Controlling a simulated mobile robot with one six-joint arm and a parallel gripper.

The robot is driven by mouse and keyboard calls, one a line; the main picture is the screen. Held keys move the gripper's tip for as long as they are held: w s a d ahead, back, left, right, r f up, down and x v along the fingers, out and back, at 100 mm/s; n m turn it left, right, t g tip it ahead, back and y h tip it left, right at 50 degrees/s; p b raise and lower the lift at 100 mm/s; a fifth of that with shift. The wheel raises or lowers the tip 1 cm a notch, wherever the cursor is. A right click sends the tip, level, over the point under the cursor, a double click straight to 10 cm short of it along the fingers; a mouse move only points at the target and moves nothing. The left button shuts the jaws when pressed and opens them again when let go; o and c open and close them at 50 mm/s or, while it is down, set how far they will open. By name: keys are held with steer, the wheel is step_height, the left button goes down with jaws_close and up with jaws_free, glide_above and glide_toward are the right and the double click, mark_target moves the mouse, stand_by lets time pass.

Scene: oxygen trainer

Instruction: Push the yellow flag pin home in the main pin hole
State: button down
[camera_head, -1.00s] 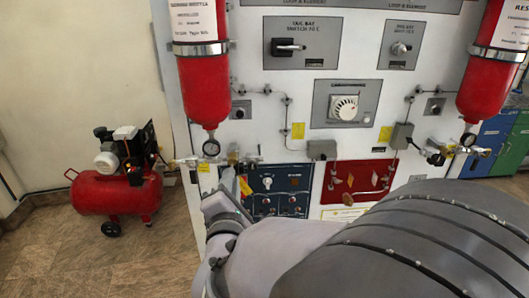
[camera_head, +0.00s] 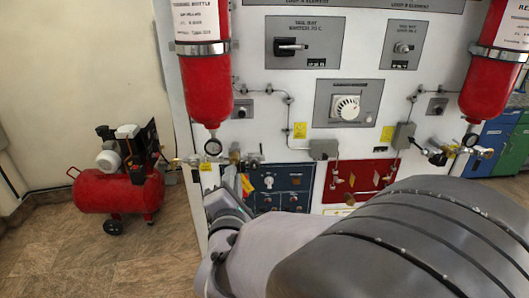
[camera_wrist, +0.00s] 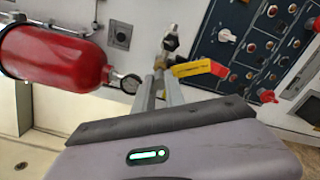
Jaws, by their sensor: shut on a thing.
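The yellow flag (camera_wrist: 192,68) of the pin shows in the wrist view, just right of my fingertips, with a red piece at its right end. In the head view it is a small yellow patch (camera_head: 247,186) by the blue panel's left edge. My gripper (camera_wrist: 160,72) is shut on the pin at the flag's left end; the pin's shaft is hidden. In the head view my gripper (camera_head: 233,178) is at the panel front, below the left red bottle's gauge. The main pin hole is not visible, and I cannot tell how deep the pin sits.
The left red bottle (camera_wrist: 52,55) and its gauge (camera_wrist: 131,84) are close to my fingers. A brass valve (camera_wrist: 170,42) is just beyond the fingertips. The blue switch panel (camera_wrist: 262,40) lies to the right. A red compressor (camera_head: 118,193) stands on the floor at left.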

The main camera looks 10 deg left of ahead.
steer(key=shift+p+x, duration=0.35)
steer(key=shift+x, duration=1.2)
steer(key=c, duration=1.3)
jaws_free()
steer(key=b+v, duration=0.4)
steer(key=v, duration=1.3)
steer(key=shift+s, duration=0.15)
